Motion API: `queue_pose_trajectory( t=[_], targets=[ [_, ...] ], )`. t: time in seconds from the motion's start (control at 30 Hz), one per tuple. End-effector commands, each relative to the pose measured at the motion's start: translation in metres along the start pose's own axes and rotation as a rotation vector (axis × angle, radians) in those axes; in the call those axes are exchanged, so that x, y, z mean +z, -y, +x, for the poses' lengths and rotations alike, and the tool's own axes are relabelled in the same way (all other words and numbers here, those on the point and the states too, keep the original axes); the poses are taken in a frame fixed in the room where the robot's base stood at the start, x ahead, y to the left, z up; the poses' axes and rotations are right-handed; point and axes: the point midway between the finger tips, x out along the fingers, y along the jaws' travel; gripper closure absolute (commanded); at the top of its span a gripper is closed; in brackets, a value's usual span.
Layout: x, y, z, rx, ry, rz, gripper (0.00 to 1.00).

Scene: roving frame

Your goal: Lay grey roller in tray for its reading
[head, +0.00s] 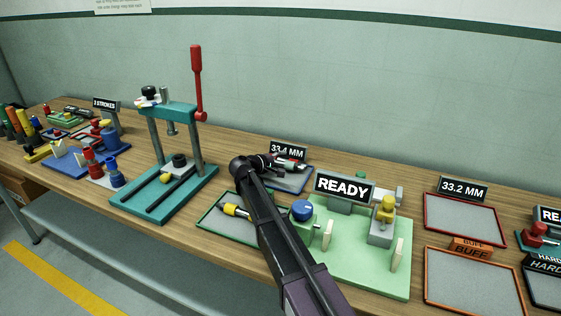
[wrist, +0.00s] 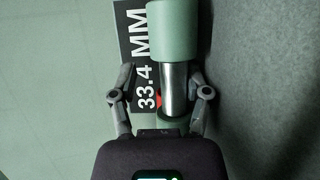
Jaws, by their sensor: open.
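My gripper (head: 279,162) is at the tray marked 33.4 MM, on the back part of the bench. In the wrist view its open fingers (wrist: 162,95) stand on either side of a roller with a pale grey-green end (wrist: 173,30) and a bare metal middle (wrist: 176,88). I cannot tell whether the fingers touch it. The blue-edged tray (head: 292,187) is partly hidden by my gripper and arm. The 33.4 MM sign (head: 287,150) stands behind it and shows close up in the wrist view (wrist: 143,60). A small red part shows beside the roller.
A green fixture with a READY sign (head: 345,187) stands right of my arm. The red-edged 33.2 MM tray (head: 462,220) and orange-edged BUFF tray (head: 468,290) look empty. A teal press (head: 170,110) with a red lever stands left. A green-edged tray (head: 222,222) holds a yellow-and-black tool.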

Motion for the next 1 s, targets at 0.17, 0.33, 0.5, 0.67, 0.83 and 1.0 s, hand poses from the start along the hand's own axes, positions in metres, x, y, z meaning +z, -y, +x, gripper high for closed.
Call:
queue_pose_trajectory(
  t=[0.17, 0.33, 0.5, 0.67, 0.83, 1.0],
  targets=[
    [0.001, -0.002, -0.001, 0.0, 0.0, 0.0, 0.38],
    [0.001, -0.006, -0.007, 0.0, -0.001, 0.0, 0.38],
    [0.002, -0.007, -0.03, 0.0, -0.002, 0.0, 0.38],
    [0.002, -0.007, -0.057, 0.0, -0.002, 0.0, 0.38],
    [0.002, -0.007, -0.085, 0.0, -0.002, -0.001, 0.38],
    [0.001, -0.006, -0.107, 0.0, -0.001, 0.0, 0.38]
  ],
)
